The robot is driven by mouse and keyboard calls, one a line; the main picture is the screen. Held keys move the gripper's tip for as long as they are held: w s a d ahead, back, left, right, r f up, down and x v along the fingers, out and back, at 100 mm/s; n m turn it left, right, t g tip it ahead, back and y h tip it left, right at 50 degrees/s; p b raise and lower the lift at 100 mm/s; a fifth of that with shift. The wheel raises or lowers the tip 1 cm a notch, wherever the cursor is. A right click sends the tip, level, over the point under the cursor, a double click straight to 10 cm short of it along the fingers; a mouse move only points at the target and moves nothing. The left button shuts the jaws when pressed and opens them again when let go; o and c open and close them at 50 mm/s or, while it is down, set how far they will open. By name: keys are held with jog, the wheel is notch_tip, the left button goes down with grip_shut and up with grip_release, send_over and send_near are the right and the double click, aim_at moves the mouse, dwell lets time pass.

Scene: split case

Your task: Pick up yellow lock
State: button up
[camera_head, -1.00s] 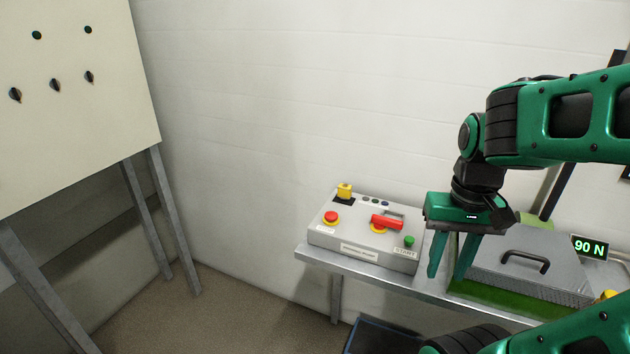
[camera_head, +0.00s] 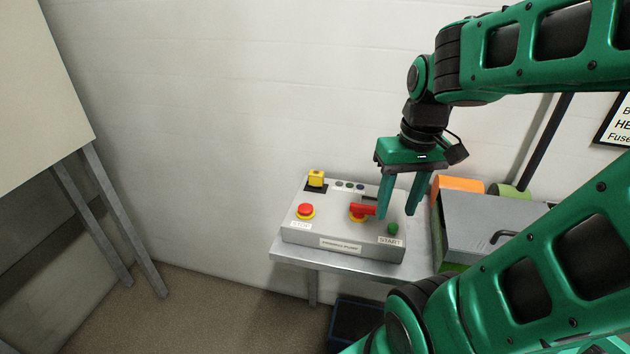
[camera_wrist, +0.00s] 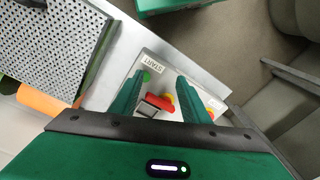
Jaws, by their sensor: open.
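The yellow lock (camera_head: 316,178) is a small yellow block on a black base at the back left of the grey control box (camera_head: 335,246). I cannot make out the lock in the wrist view. My gripper (camera_head: 398,212) is open and empty, pointing down over the right part of the box, to the right of the lock. In the wrist view my gripper's fingers (camera_wrist: 158,95) stand apart, with the red handle (camera_wrist: 160,103) showing between them.
A red stop button (camera_head: 306,210), a red handle on a yellow base (camera_head: 362,209) and a green start button (camera_head: 393,229) are on the box. A grey case (camera_head: 475,215) and an orange cylinder (camera_head: 458,184) are to the right. A beige panel (camera_head: 40,95) stands at left.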

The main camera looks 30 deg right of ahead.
aim_at(317, 173)
jog(key=w+r+n+t+y, duration=0.25)
jog(key=w+n, duration=0.95)
jog(key=w, duration=1)
jog(key=shift+n, duration=0.4)
jog(key=x, duration=0.6)
jog(key=shift+w+f, duration=0.15)
jog(key=shift+w, duration=0.3)
jog(key=shift+w+a+x, duration=0.1)
jog(key=shift+w+x, duration=0.05)
jog(key=shift+x, duration=1.15)
jog(key=shift+w+a+x, duration=0.1)
jog(key=shift+w+x, duration=0.05)
jog(key=shift+x, duration=1.15)
grip_shut()
